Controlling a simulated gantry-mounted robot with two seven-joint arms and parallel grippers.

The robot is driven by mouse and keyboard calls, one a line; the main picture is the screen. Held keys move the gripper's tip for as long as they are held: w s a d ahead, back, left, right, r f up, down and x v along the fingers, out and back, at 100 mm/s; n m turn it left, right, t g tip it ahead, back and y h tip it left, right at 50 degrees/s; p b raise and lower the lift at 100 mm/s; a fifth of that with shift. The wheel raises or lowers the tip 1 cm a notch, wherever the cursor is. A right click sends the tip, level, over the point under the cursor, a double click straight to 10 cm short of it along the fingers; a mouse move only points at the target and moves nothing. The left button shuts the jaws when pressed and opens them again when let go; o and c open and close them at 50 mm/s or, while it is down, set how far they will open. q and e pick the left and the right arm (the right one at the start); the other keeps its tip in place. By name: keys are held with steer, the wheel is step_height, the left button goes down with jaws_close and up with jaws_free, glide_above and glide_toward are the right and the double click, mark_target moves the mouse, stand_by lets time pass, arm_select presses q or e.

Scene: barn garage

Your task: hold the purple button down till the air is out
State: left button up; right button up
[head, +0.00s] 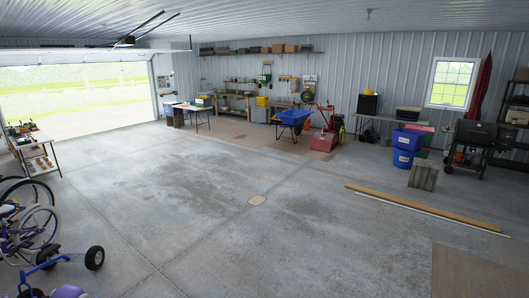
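I see no purple button that I can make out in the head view. No part of my left or right gripper shows in the head view.
The concrete floor is wide and clear in the middle, with a small tan square (257,200). A wooden plank (410,204) lies at right. Bicycles (35,225) and a blue-framed wheeled toy (60,258) stand at left.

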jaws_close()
stand_by(1.4)
